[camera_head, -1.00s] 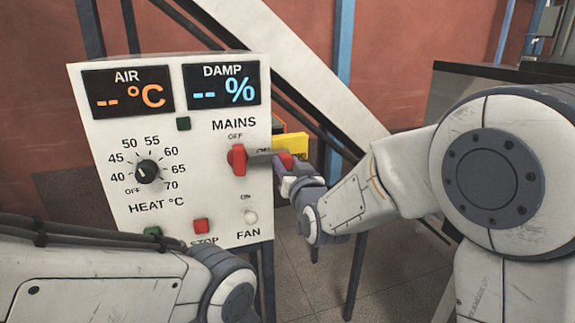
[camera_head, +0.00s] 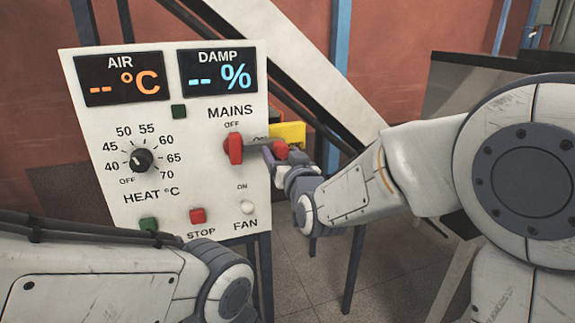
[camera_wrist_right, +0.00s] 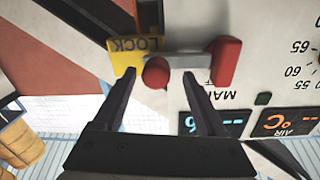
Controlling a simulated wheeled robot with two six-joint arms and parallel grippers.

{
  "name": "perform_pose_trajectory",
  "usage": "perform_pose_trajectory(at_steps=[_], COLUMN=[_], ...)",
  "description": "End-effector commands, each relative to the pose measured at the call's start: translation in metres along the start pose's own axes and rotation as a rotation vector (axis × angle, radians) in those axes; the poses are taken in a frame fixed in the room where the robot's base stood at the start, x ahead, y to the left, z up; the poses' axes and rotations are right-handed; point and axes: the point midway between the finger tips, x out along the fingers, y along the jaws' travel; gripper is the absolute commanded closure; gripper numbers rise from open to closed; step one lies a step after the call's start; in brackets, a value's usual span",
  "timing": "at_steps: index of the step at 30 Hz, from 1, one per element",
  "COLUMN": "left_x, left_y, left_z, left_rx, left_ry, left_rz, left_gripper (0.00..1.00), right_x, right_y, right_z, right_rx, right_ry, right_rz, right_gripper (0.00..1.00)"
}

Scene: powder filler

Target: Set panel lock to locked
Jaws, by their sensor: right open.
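A yellow plate marked LOCK (camera_wrist_right: 135,47) sits at the panel's side edge in the right wrist view. It shows partly in the head view (camera_head: 292,130), behind the mains lever. The mains switch (camera_head: 234,149) has a red base, and its grey lever points sideways to the right, ending in a red knob (camera_head: 280,150). My right gripper (camera_wrist_right: 158,76) is open, its fingertips on either side of this red knob (camera_wrist_right: 156,72), with gaps visible. In the head view my right gripper (camera_head: 272,160) is at the knob. My left arm comes in at lower left; its gripper is out of view.
The white control panel (camera_head: 90,130) carries a heat dial (camera_head: 139,160), a green button (camera_head: 148,224), a red stop button (camera_head: 197,215) and a fan switch (camera_head: 247,207). Both displays show dashes. Frame bars stand behind. A dark-topped table stands at right.

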Motion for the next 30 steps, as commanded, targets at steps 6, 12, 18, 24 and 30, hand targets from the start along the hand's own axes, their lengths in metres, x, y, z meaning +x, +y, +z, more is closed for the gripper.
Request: perform_pose_trajectory(at_steps=[6,12,18,24,30], left_x=[0.021,0.030,0.034,0.034,0.034], left_y=[-0.002,-0.002,-0.003,-0.003,-0.003], left_z=[0.001,0.002,0.002,0.002,0.002], left_rx=[0.001,0.002,0.002,0.002,0.002], left_ry=[0.000,0.000,0.000,0.000,0.000], left_rz=[0.000,0.000,0.000,0.000,0.000], left_gripper=[0.50,0.50,0.50,0.50,0.50], right_x=[-0.041,-0.074,-0.091,-0.095,-0.095], right_y=[0.000,-0.001,0.000,0.000,-0.001], right_z=[0.004,0.003,0.002,0.001,0.003], right_rx=[0.001,0.001,0.000,-0.001,-0.001], right_ry=[0.003,0.002,-0.001,-0.002,-0.007], right_rz=[-0.003,-0.004,-0.002,-0.002,-0.004], right_gripper=[0.26,0.26,0.26,0.26,0.26])
